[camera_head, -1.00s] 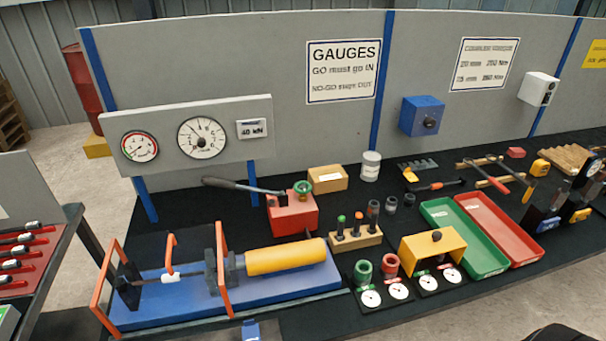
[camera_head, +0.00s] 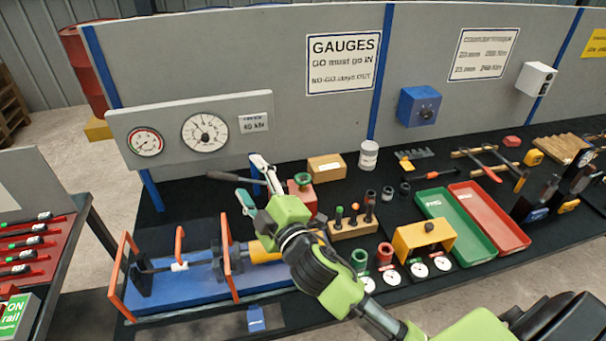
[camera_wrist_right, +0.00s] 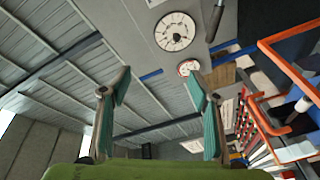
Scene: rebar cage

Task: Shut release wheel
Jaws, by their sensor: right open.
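The release wheel (camera_head: 303,179) is a small green wheel on top of the red pump block (camera_head: 307,198) at the middle of the bench. My right gripper (camera_head: 253,182) is open, its two teal-padded fingers apart, just left of the red block in the head view. My right arm hides part of the block and of the yellow cylinder (camera_head: 262,248). In the right wrist view the open fingers (camera_wrist_right: 160,88) hold nothing, and I cannot make out the wheel there. My left gripper is not in view.
The pump's lever (camera_head: 233,177) reaches left behind my gripper. A gauge panel (camera_head: 172,155) stands behind. The blue press base (camera_head: 190,290) with orange frames lies at front left. A gauge-plug block (camera_head: 350,230) and yellow bridge (camera_head: 425,238) stand to the right.

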